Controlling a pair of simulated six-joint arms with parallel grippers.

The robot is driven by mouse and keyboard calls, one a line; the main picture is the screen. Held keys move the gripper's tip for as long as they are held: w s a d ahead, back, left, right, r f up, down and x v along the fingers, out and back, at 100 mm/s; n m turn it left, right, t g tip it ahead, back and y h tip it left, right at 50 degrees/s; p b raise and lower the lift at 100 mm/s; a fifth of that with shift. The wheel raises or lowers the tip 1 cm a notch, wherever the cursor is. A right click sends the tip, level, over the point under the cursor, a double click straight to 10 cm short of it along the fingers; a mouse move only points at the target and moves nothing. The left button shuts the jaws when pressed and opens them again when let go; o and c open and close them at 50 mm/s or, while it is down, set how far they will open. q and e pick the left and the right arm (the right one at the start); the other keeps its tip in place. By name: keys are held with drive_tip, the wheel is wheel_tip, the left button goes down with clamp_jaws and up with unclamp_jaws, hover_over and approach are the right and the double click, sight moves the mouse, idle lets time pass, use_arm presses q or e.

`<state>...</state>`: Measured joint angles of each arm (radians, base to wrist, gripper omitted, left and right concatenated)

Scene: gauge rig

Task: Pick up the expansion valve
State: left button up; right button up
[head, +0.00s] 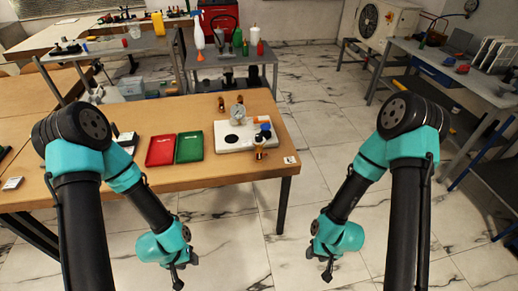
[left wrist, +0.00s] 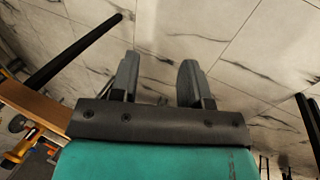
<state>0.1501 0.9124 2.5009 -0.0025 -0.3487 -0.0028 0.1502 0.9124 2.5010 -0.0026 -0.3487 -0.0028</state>
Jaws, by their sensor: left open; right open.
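A small brass-coloured fitting with a dark top (head: 259,152), which looks like the expansion valve, stands at the front right edge of the white gauge board (head: 228,147) on the wooden table. Brass-coloured parts (left wrist: 18,152) also show at the left edge of the left wrist view, too cropped to name surely. My left gripper (head: 180,276) hangs in front of the table, below and left of the fitting. In the left wrist view its two fingers (left wrist: 158,80) are apart with only floor between them. My right gripper (head: 327,270) hangs open over the floor, right of the table.
The board carries a round gauge (head: 238,115), a blue-capped part (head: 265,131) and an orange part (head: 262,121). A red tray (head: 161,151) and a green tray (head: 189,148) lie left of it. The wooden table's (head: 225,172) front edge is near. Floor between my arms is clear.

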use_arm(q)
drive_tip(key=shift+o, duration=0.3)
drive_tip(key=o, duration=0.8)
drive_tip(key=shift+o, duration=0.2)
